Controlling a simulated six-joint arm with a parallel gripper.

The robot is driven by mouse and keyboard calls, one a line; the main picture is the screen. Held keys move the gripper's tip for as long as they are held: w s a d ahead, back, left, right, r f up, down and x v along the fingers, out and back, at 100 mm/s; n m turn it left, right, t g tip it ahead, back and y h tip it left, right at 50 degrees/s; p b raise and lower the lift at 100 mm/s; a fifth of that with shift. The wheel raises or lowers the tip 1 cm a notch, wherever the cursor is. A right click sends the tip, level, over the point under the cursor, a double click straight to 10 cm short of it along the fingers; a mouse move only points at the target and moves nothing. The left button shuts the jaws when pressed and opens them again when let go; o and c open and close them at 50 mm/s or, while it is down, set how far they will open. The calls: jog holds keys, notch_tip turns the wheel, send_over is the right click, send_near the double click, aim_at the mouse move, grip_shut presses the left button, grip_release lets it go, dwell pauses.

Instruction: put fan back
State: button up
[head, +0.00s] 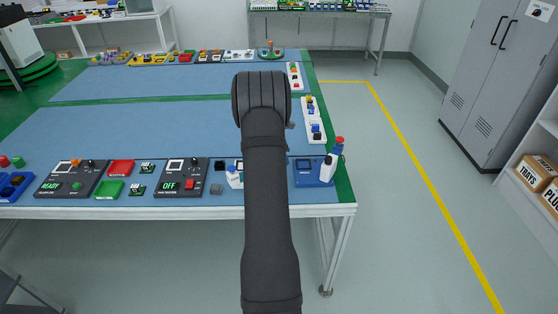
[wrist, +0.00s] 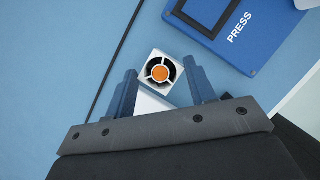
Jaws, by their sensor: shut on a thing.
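The fan (wrist: 161,71) is a small white square block with a dark ring and an orange hub, seen in the wrist view. My gripper (wrist: 160,69) has its two blue fingers on either side of the fan and is shut on it. A white surface shows just below the fan between the fingers; I cannot tell whether it is part of the fan. In the head view my arm hides the gripper and the fan.
A blue panel marked PRESS (wrist: 228,32) lies to the upper right, close to the right finger; a blue panel (head: 312,176) stands at the table's right end beside a white bottle (head: 328,168). A black OFF station (head: 181,178) sits left of my arm. The blue mat's middle (head: 150,128) is clear.

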jog(key=shift+f, duration=0.85)
jog(key=o, duration=1.1)
jog(key=shift+f, duration=0.15)
jog(key=shift+c, duration=0.2)
jog(key=v, duration=1.2)
jog(key=shift+d, duration=0.1)
